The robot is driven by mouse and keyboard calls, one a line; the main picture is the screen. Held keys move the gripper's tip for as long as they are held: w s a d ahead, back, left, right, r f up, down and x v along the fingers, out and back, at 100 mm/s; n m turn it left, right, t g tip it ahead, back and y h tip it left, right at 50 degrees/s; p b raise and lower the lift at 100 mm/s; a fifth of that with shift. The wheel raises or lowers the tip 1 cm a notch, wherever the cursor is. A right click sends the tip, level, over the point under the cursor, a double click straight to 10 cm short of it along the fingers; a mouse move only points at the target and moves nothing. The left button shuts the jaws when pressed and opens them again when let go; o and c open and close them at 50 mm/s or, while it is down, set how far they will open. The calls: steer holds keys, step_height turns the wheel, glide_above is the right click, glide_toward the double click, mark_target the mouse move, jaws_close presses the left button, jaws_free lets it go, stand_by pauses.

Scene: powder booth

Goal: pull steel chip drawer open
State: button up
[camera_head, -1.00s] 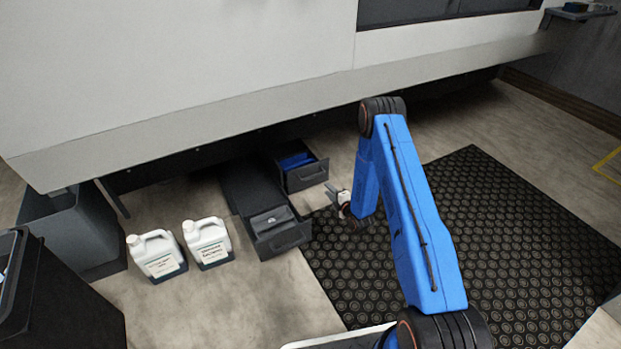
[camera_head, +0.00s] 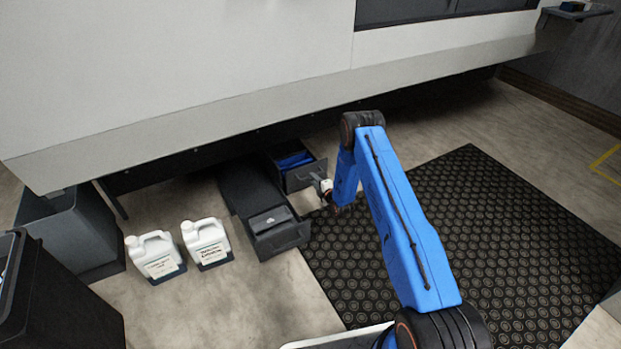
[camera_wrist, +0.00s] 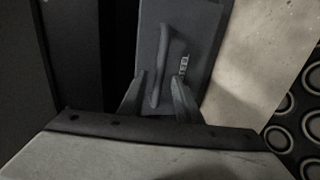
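Two dark grey drawers stand partly out under the large machine. The far one (camera_head: 305,176) has blue contents showing inside. The near one (camera_head: 282,238) has a grey inside. My gripper (camera_head: 322,185) is at the front of the far drawer. In the wrist view, a drawer front (camera_wrist: 200,35) carries a white label (camera_wrist: 184,65) that seems to read STEEL. Its long bar handle (camera_wrist: 163,60) lies between my two fingers (camera_wrist: 159,98). The fingers are open, with gaps seen beside the handle. Whether either finger touches it cannot be told.
Two white jugs (camera_head: 157,257) (camera_head: 207,244) stand on the floor left of the drawers. Dark bins (camera_head: 68,295) are at the far left. The machine's pale body (camera_head: 200,120) overhangs the drawers. A black studded mat (camera_head: 470,240) lies to the right, flat and clear.

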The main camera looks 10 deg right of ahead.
steer(key=shift+x, duration=2.15)
jaws_close()
